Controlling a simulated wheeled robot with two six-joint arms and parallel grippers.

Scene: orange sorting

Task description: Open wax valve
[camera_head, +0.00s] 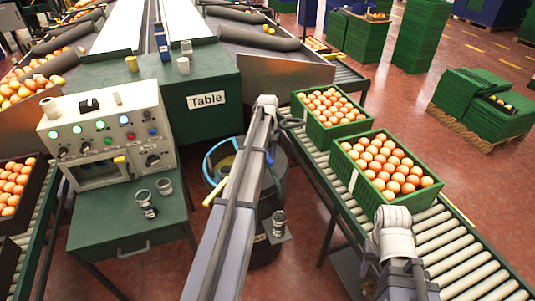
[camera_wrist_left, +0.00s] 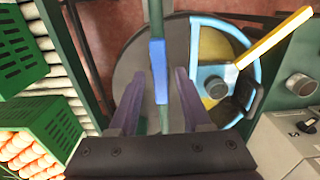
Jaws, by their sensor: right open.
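A round dark drum (camera_head: 270,205) stands between the control table and the conveyor, with a light blue ring on top. A yellow lever (camera_wrist_left: 275,38) sticks out from a blue hub (camera_wrist_left: 214,88) on the drum; it also shows in the head view (camera_head: 216,192). A green pipe (camera_wrist_left: 155,12) with a blue sleeve (camera_wrist_left: 158,72) shows over the drum. My left gripper (camera_wrist_left: 157,85) has its fingers apart, one on each side of the pipe in the picture; I cannot tell whether they touch it. In the head view my left arm hides its jaws. My right arm's jaws are not visible.
A green table (camera_head: 130,225) with a control box (camera_head: 108,132) stands left of the drum. A roller conveyor (camera_head: 470,272) with two green crates of oranges (camera_head: 372,205) runs along the right. Metal cups (camera_head: 147,203) stand on the table.

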